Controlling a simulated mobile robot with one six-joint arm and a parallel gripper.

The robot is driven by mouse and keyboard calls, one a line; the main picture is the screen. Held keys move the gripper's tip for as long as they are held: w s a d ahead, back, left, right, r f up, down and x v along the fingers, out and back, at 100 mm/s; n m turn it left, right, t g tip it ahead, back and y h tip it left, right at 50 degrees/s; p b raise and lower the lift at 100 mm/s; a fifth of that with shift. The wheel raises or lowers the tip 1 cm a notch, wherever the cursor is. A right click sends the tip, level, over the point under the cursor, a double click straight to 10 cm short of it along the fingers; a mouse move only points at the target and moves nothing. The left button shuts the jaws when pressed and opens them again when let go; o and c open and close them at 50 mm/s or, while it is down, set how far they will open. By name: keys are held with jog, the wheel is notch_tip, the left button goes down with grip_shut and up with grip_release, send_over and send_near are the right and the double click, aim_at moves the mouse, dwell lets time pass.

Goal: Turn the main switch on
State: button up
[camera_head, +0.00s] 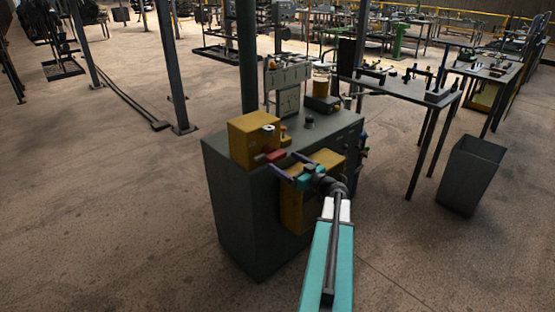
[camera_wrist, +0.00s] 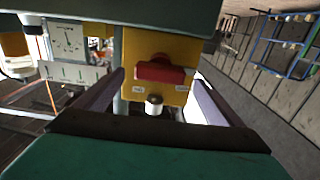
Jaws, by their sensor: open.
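The main switch is a red knob (camera_head: 272,156) on the front of a yellow box (camera_head: 252,142) on top of a grey-green cabinet. In the wrist view the red knob (camera_wrist: 160,70) lies crosswise on the yellow face, with a small pale label on each side below it. My gripper (camera_head: 285,163) is open, its purple fingers pointing at the box from the front. In the wrist view the fingers of my gripper (camera_wrist: 158,84) stand left and right of the knob, with a gap on both sides. Whether the fingertips reach the knob's depth is unclear.
A pale round button (camera_wrist: 153,104) shows below the knob. The cabinet (camera_head: 235,205) also carries a dial panel (camera_head: 288,102) and a glass-topped device (camera_head: 322,90). A second yellow box (camera_head: 292,208) is on its front, under my gripper. A grey bin (camera_head: 472,175) stands to the right.

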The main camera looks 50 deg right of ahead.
aim_at(279, 159)
jog(key=shift+w+d+p, duration=0.15)
jog(key=shift+w+p, duration=0.25)
jog(key=shift+w, duration=1.45)
